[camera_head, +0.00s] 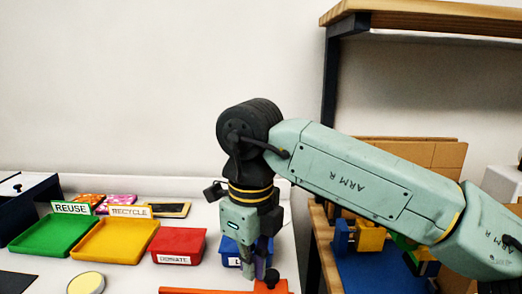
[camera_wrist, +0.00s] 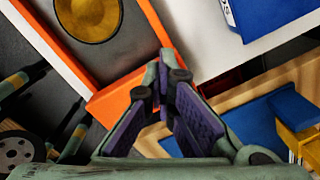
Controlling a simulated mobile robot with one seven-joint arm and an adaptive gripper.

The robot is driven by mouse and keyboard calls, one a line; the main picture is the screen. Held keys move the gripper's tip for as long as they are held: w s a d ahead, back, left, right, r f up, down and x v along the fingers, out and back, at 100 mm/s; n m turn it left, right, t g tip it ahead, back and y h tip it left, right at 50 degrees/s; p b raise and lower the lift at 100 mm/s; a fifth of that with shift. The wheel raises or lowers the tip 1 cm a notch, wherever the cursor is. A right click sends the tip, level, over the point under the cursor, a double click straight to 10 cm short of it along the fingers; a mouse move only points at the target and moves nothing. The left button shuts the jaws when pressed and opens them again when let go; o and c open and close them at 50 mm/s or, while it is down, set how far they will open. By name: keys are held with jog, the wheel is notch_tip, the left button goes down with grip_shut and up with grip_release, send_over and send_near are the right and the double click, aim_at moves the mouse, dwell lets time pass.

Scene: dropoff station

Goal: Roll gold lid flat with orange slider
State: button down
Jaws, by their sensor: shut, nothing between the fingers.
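In the wrist view a round gold lid (camera_wrist: 88,14) lies on a grey bed (camera_wrist: 120,62) edged with orange. The picture's top edge cuts off part of the lid. An orange block (camera_wrist: 112,102) spans the near end of the bed; I cannot tell whether it is the slider. My gripper (camera_wrist: 165,62) is shut and empty, its fingertips beside the block's right end. I cannot tell whether they touch it. In the head view my gripper (camera_head: 260,268) points down above an orange part (camera_head: 272,286) at the bottom edge. The lid is not visible there.
Green (camera_head: 52,235), yellow (camera_head: 115,240) and red (camera_head: 180,245) trays stand on the white table at left. A blue bin (camera_head: 230,250) is just behind my gripper. A wooden shelf unit (camera_head: 313,250) with blue and yellow items stands at right.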

jog(key=shift+g, duration=0.3)
jog(key=shift+w+d+r+p, duration=0.1)
jog(key=shift+w+r+p, duration=0.05)
jog(key=shift+r+p, duration=2.15)
jog(key=c, duration=2.4)
grip_release()
jog(key=shift+f, duration=0.1)
